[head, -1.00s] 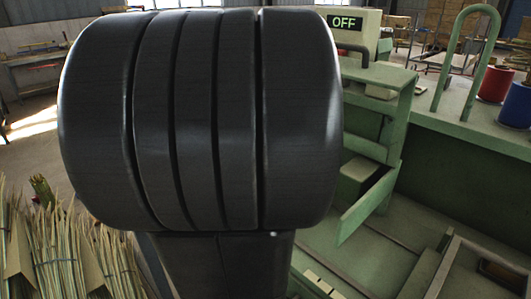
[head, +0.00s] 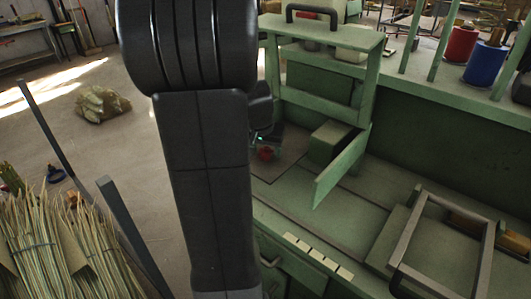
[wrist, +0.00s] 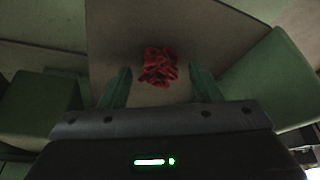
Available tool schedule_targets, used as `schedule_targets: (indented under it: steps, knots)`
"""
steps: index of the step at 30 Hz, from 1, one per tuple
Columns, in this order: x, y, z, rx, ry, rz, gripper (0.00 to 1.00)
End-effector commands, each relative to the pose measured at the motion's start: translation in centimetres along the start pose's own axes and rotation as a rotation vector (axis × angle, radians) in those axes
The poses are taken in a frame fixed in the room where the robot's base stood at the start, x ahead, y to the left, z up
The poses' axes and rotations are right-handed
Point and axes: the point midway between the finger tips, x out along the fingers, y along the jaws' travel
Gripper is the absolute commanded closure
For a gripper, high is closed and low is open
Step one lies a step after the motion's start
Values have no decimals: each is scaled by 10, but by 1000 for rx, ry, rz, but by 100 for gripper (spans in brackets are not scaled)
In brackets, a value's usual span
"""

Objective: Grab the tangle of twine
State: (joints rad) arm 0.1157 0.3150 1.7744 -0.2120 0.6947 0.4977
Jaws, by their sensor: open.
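The tangle of twine (wrist: 159,67) is a small red bundle lying on a flat panel of the green machine. In the wrist view it sits just beyond and between the two fingertips of my gripper (wrist: 155,84), which is open with nothing in it. In the head view the red tangle (head: 266,154) shows small beside my dark arm, at the left end of the machine bed. My gripper (head: 266,140) is partly hidden there behind my arm.
A green block (head: 335,142) and a slanted green plate (head: 342,178) stand right of the tangle. A metal frame (head: 443,243) lies farther right. Red (head: 461,43) and blue (head: 485,62) spools stand at the back. Bundled straw (head: 45,245) is at lower left.

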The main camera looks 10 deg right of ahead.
Motion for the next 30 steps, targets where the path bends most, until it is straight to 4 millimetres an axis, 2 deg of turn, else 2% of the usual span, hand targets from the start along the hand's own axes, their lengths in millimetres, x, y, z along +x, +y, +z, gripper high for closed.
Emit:
schedule_targets:
  steps: [3,10,15,17,18,26,30]
  knots:
    - [6,0,0,0,0,0,43]
    - [7,0,0,1,1,0,43]
    - [7,0,0,1,1,0,76]
    - [7,0,0,1,1,0,88]
    - [7,0,0,0,1,0,90]
    - [7,0,0,0,1,0,90]
    - [0,0,-4,1,5,-2,90]
